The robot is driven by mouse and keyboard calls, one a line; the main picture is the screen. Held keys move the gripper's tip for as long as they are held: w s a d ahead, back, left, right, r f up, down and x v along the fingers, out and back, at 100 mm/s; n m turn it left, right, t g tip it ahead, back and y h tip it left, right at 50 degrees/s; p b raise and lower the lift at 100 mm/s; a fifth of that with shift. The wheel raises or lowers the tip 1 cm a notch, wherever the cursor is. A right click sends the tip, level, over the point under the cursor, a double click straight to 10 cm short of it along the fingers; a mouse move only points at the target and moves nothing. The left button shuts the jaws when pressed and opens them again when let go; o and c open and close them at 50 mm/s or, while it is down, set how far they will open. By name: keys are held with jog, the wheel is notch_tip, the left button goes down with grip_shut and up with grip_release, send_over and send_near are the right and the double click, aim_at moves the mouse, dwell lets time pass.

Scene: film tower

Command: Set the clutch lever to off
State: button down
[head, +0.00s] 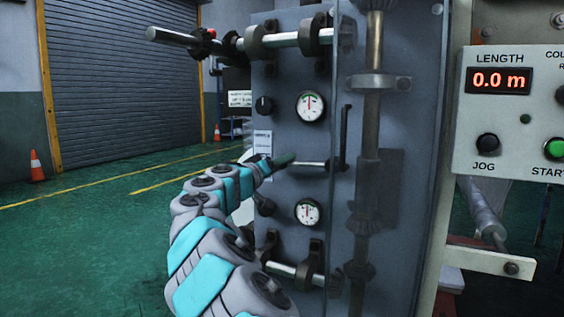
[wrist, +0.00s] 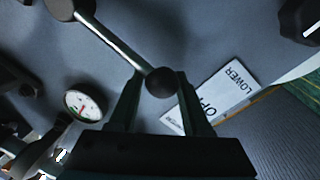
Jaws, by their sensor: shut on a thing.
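The lever (head: 310,164) is a thin bright metal rod, lying about level across the grey tower panel in the head view. In the wrist view its rod (wrist: 117,48) runs from a dark pivot at the upper left to a round black knob (wrist: 160,82). My gripper (wrist: 159,88) is shut on the knob, one finger on each side. In the head view my gripper (head: 281,160) is at the rod's left end, and the knob is hidden there. A white label (wrist: 222,90) with partly hidden lettering lies behind the right finger. I cannot read an on or off mark.
Two round gauges (head: 310,107) (head: 307,211) sit above and below the lever. A small black knob (head: 264,106) and rollers (head: 293,38) project from the panel. A control box (head: 515,110) reads 0.0 m at the right. The green floor at left is open, with traffic cones (head: 37,165).

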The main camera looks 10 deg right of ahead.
jog(key=shift+d, duration=0.1)
jog(key=shift+c, duration=1.9)
grip_release()
jog(key=shift+s, duration=0.1)
jog(key=v, duration=0.7)
jog(key=shift+s+a, duration=0.25)
jog(key=shift+a, duration=0.05)
